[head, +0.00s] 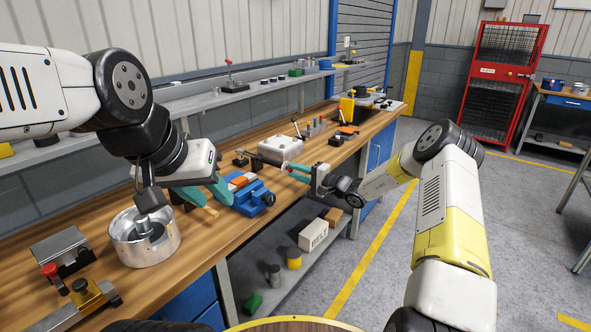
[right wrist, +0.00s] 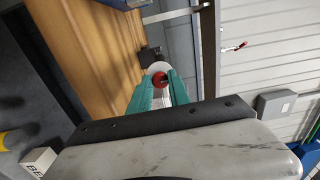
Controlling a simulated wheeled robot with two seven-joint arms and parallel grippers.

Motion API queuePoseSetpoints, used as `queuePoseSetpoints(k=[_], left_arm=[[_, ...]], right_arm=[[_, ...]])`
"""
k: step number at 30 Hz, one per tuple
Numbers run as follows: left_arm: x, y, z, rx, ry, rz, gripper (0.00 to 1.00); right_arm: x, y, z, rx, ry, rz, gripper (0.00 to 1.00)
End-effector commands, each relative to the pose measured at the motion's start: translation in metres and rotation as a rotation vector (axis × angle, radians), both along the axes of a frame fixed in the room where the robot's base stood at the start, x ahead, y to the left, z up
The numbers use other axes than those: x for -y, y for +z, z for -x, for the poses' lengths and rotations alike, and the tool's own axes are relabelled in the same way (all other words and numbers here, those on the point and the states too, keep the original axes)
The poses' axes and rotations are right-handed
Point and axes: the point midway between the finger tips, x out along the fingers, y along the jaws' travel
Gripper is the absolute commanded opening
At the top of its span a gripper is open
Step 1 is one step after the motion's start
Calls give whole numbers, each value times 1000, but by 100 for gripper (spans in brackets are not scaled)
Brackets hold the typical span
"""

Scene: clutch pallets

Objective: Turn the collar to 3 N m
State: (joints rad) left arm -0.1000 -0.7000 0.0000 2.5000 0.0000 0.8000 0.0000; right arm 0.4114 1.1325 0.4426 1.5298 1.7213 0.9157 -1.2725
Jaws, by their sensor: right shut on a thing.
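My right gripper (head: 298,171) is shut on a small tool, held above the bench's front edge. In the right wrist view the teal fingers (right wrist: 160,92) close on both sides of this tool, which shows end-on as a pale round body with a red ring and dark centre (right wrist: 160,78). I cannot make out a scale or a reading on it, and the fingers hide most of it. My left gripper (head: 207,194) has its teal fingers apart, low over the bench beside the blue vise (head: 250,197). I see nothing held between them.
A metal bowl-like housing (head: 145,246) stands on the bench (head: 222,240) at front left. A grey metal block (head: 280,149) and several small parts lie behind the right gripper. A yellow and black fixture (head: 352,108) is at the far end. The floor to the right is open.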

Motion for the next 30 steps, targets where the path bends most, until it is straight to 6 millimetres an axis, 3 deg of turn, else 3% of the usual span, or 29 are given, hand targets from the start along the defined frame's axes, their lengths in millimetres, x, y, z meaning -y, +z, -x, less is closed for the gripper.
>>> queuePoseSetpoints(k=[1, 2, 5, 16, 30], left_arm=[[0, 0, 0, 0, 0, 0, 36], [0, 0, 0, 0, 0, 0, 36], [0, 0, 0, 0, 0, 0, 36], [0, 0, 0, 0, 0, 0, 36], [0, 0, 0, 0, 0, 0, 36]], right_arm=[[0, 0, 0, -1, 0, 1, 0], [0, 0, 0, -1, 0, 1, 27], [0, 0, 0, -1, 0, 0, 44], [5, 0, 3, -1, -1, -1, 44], [60, 0, 43, -1, -1, 1, 44]])
